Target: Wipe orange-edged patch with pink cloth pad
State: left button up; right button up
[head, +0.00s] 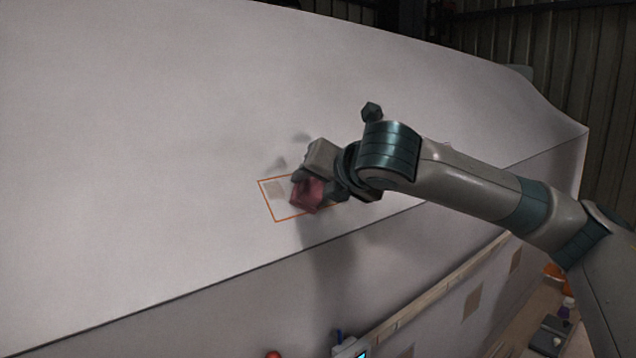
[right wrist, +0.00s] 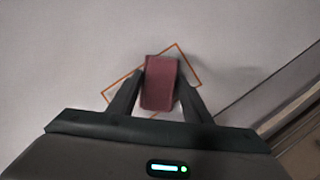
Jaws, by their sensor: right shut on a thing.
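The orange-edged patch (head: 280,214) is a thin orange outline on the pale hull surface. A greyish smudge (head: 275,189) shows inside its left part in the head view. My right gripper (head: 304,188) is shut on the pink cloth pad (head: 308,196) and holds it over the patch's right part, at or very near the surface. In the right wrist view the pad (right wrist: 159,83) sits between the two fingers, over the orange outline (right wrist: 189,62). The pad and gripper hide part of the patch. I cannot tell whether the pad touches the hull. My left gripper is not in view.
The hull (head: 150,120) fills most of the head view, with a hard edge below the patch. A wooden rail (head: 440,288) runs along the lower side. Small items, including an orange one (head: 556,272), lie at the lower right. The hull left of the patch is clear.

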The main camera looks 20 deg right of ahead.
aim_at(298, 188)
jog(key=shift+a, duration=0.1)
jog(key=shift+s+a, duration=0.25)
jog(key=shift+a, duration=0.4)
jog(key=shift+s+a, duration=0.25)
jog(key=shift+a, duration=0.4)
jog(key=shift+a, duration=0.1)
jog(key=shift+s+a+p, duration=0.15)
jog(key=shift+s+a, duration=0.1)
jog(key=shift+a, duration=0.4)
jog(key=shift+s+a+p, duration=0.15)
jog(key=shift+s+a, duration=0.1)
jog(key=shift+a, duration=0.35)
jog(key=shift+a, duration=0.1)
jog(key=shift+s+a, duration=0.25)
jog(key=shift+a, duration=0.4)
jog(key=shift+s+a, duration=0.25)
jog(key=shift+a, duration=0.35)
jog(key=shift+p, duration=0.3)
jog(key=shift+d, duration=0.1)
jog(key=shift+w+d, duration=0.25)
jog(key=shift+d, duration=0.4)
jog(key=shift+w+d, duration=0.25)
jog(key=shift+d, duration=0.4)
